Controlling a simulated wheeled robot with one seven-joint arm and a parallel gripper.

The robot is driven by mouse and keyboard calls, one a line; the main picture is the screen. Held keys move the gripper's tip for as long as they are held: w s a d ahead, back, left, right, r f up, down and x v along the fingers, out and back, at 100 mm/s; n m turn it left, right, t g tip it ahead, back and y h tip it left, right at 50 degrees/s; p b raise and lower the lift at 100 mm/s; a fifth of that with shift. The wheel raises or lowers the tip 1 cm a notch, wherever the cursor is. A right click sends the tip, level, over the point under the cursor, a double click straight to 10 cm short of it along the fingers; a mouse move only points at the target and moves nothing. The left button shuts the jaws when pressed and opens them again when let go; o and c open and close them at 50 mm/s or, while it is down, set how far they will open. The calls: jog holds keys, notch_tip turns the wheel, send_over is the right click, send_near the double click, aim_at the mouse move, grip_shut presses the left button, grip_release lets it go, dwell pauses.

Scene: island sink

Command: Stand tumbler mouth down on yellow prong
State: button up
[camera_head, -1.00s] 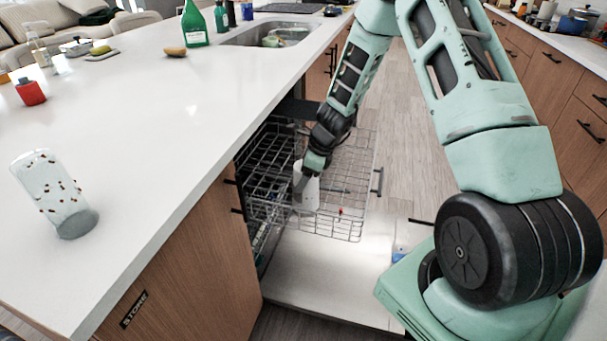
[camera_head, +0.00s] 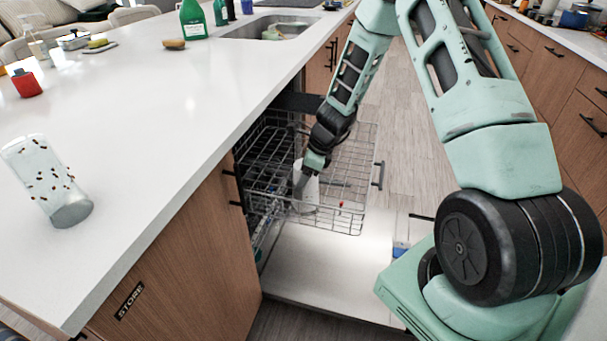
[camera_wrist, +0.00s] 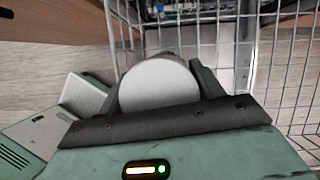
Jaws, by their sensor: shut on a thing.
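My gripper (camera_head: 307,174) is shut on a white tumbler (camera_head: 306,194) inside the dishwasher's pulled-out upper wire rack (camera_head: 350,217). In the wrist view, the tumbler's pale round end (camera_wrist: 158,84) faces the camera between the two dark fingers of my gripper (camera_wrist: 158,80). Its other end is hidden, pointing down toward the rack. I cannot tell whether it touches the wires. A small red tip (camera_head: 341,204) shows on the rack right of the tumbler. I cannot make out a yellow prong in either view.
The open dishwasher door (camera_head: 325,270) lies below the rack. The white counter (camera_head: 150,130) is at the left, with a clear speckled glass (camera_head: 48,182), a red container (camera_head: 27,84) and a green bottle (camera_head: 193,20). Rack wires (camera_wrist: 245,60) surround my gripper.

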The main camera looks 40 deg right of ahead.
jog(key=o, duration=1.3)
jog(key=shift+r, duration=0.1)
jog(key=p+v, duration=0.3)
jog(key=v, duration=1.4)
jog(key=shift+r, duration=0.15)
